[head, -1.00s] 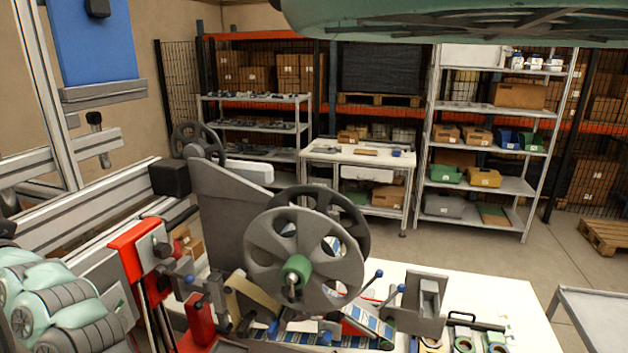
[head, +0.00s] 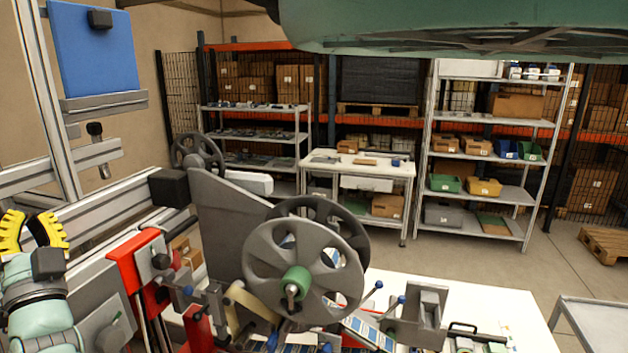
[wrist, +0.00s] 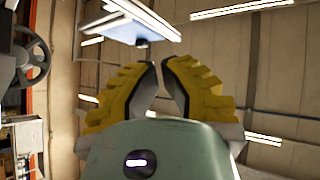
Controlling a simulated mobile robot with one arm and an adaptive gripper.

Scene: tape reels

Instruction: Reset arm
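My gripper (head: 34,233) is at the left edge of the head view, raised and pointing up, with yellow ribbed fingers and a teal wrist below. In the wrist view my gripper (wrist: 159,85) shows its two yellow fingers curved toward each other with a gap between the tips. Nothing is between them. The fingers point toward the ceiling, clear of the reels. The large grey reel (head: 300,270) with a green hub stands on the machine in the middle of the head view. A second dark reel is partly hidden behind it.
The machine's red bracket (head: 137,265) and metal frame (head: 110,218) stand close to the right of my gripper. Shelves (head: 530,185) and a workbench (head: 365,165) stand behind. A blue panel (head: 97,50) is above left.

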